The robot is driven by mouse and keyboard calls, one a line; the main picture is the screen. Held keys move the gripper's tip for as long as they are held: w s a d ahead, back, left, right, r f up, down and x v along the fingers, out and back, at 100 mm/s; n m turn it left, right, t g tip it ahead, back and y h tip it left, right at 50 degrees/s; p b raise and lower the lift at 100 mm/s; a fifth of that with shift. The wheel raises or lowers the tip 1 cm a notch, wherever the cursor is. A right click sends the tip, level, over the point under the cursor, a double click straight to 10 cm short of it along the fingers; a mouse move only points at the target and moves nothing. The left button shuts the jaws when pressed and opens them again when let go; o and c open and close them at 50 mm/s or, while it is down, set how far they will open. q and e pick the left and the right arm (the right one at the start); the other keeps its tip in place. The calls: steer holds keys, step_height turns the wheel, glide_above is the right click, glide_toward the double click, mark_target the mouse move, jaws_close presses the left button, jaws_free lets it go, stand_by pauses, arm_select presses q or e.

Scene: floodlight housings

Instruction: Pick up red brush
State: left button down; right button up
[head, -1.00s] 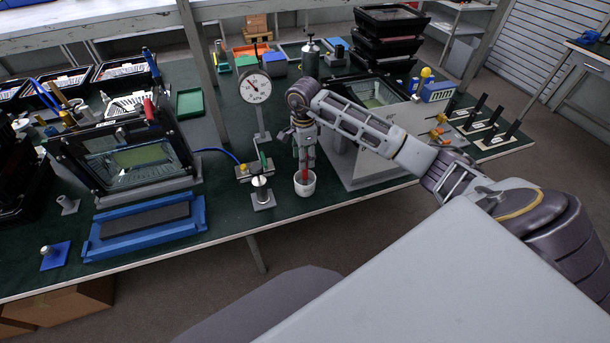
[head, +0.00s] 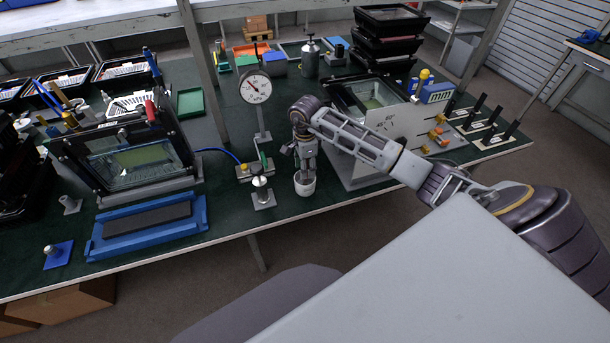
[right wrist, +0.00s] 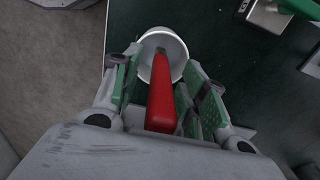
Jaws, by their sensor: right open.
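The red brush (right wrist: 161,95) stands in a small white cup (right wrist: 174,42) in the right wrist view, its red handle pointing up toward the camera. My right gripper (right wrist: 161,78) is open, with one green-padded finger on each side of the handle. Visible gaps lie between the handle and both fingers. In the head view my right gripper (head: 306,165) points down over the white cup (head: 305,184) near the table's front edge, and it hides the brush there. The brush's lower end is hidden inside the cup. My left gripper is not in view.
A dial gauge on a stand (head: 257,90) and a small metal fixture (head: 262,190) stand left of the cup. A grey panel (head: 395,125) with a glass-fronted housing stands close on the right. A blue tray (head: 147,228) lies at the front left.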

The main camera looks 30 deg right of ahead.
jaws_close()
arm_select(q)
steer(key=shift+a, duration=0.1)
arm_select(e)
steer(key=shift+r, duration=0.2)
steer(key=shift+w+r, duration=0.1)
steer(key=shift+r, duration=0.5)
step_height(320, 180, up, 6)
steer(key=shift+r+b, duration=0.2)
steer(key=shift+b, duration=0.35)
steer(key=shift+r, duration=1.05)
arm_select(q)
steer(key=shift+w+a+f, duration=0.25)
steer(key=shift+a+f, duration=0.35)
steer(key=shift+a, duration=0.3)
